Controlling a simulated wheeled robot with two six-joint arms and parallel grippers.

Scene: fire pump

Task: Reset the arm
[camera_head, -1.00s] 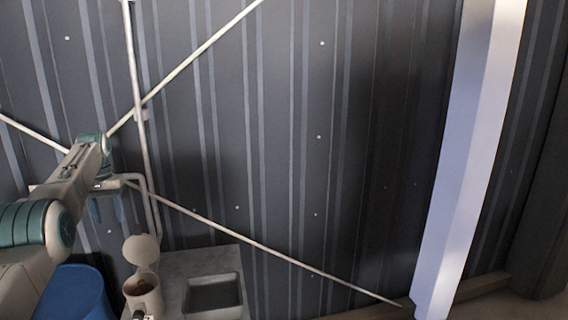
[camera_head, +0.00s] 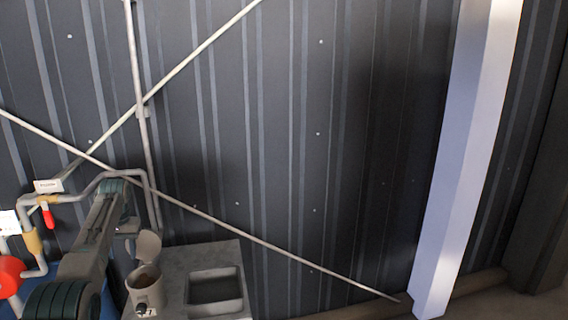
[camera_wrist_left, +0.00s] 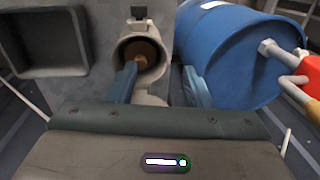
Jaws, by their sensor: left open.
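My left arm comes in from the lower left in the head view and bends down near the wall pipe. Its gripper is largely hidden there behind the arm. In the left wrist view the left gripper (camera_wrist_left: 160,78) is open, its two blue-grey fingers apart with nothing held between them. Beyond the fingers is a beige cup-shaped container (camera_wrist_left: 142,48) with something brown inside. The same container (camera_head: 146,288) stands with its lid raised in the head view. My right gripper is not in view.
A grey block with a square basin (camera_head: 215,287) stands right of the container. A blue barrel (camera_wrist_left: 228,52) is close beside the gripper. Piping with a red wheel (camera_head: 10,277) and red handle (camera_head: 48,217) is at left. A white post (camera_head: 465,160) stands at right.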

